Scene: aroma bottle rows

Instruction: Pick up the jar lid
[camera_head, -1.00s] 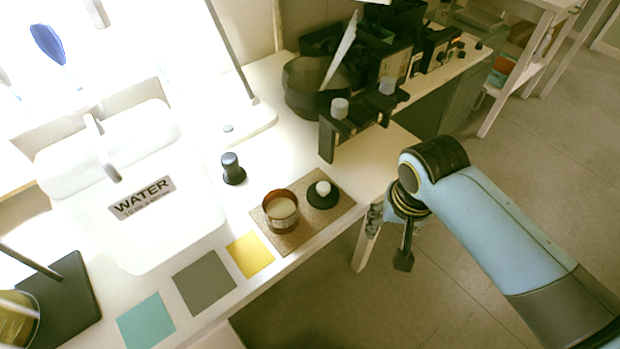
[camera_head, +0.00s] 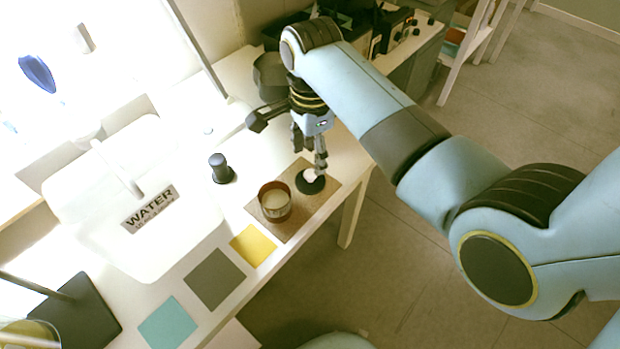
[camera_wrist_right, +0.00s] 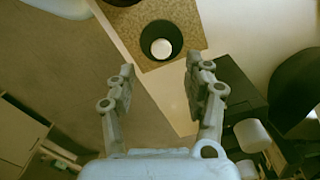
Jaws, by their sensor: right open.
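The jar lid (camera_head: 309,184) is a black disc with a round white knob. It lies on a brown speckled mat (camera_head: 289,232), right of an open brown jar (camera_head: 274,204) with pale contents. My right gripper (camera_head: 309,160) is just above and behind the lid, fingers pointing down. In the right wrist view the open, empty fingers (camera_wrist_right: 160,78) are spread wide, and the lid (camera_wrist_right: 161,40) lies beyond them, centred between them. The gripper does not touch the lid as far as I see. My left gripper is not in view.
A small dark knobbed object (camera_head: 221,168) stands left of the jar. Yellow (camera_head: 253,245), grey (camera_head: 214,279) and teal (camera_head: 167,325) squares line the table's front edge. A white water basin (camera_head: 150,215) fills the left. Dark equipment stands behind my right arm.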

